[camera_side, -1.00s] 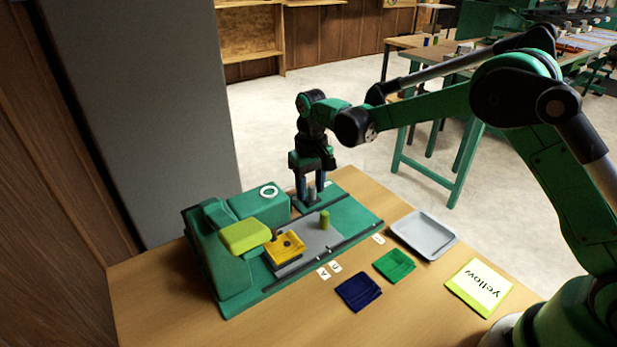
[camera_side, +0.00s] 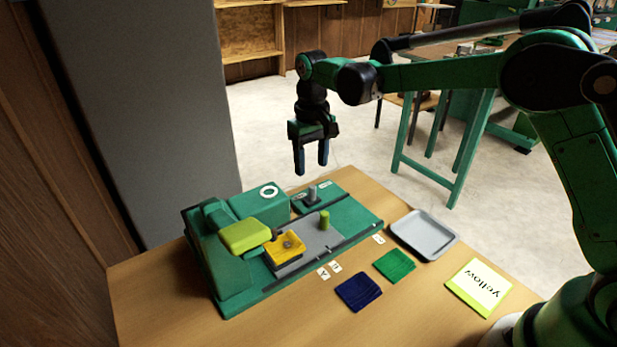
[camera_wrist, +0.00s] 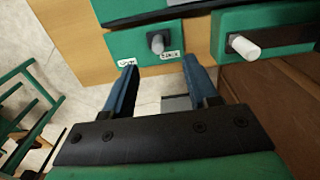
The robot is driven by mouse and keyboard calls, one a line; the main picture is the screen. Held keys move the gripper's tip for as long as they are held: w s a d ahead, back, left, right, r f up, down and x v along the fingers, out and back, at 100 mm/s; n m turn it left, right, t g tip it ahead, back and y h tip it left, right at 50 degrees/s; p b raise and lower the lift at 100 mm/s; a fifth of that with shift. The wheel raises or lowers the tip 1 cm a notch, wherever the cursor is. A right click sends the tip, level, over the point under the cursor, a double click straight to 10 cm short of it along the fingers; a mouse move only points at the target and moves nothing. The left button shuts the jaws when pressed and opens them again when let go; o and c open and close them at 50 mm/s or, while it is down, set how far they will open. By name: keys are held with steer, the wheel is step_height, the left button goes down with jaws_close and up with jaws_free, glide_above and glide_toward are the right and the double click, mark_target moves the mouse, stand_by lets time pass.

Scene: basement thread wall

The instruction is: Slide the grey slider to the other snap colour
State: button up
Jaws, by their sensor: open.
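The grey slider (camera_side: 311,193) is a short upright peg on a small green panel at the back of the green machine. Two white labels lie beside it on the panel. In the wrist view the slider (camera_wrist: 157,43) stands closer to the right label (camera_wrist: 170,55) than to the left label (camera_wrist: 127,62); the lettering is too small to read surely. My gripper (camera_side: 311,168) is open and empty, pointing down above the slider and apart from it. In the wrist view its blue fingers (camera_wrist: 160,64) are spread, with the slider beyond their tips.
The machine carries a yellow block (camera_side: 283,250), a lime-green head (camera_side: 245,236) and a yellow-green peg (camera_side: 324,220). A grey tray (camera_side: 425,235), green cloth (camera_side: 395,265), blue cloth (camera_side: 359,291) and "yellow" card (camera_side: 480,287) lie on the table. The air around my gripper is clear.

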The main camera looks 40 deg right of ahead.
mark_target(311, 186)
step_height(311, 186, up, 4)
stand_by(0.5)
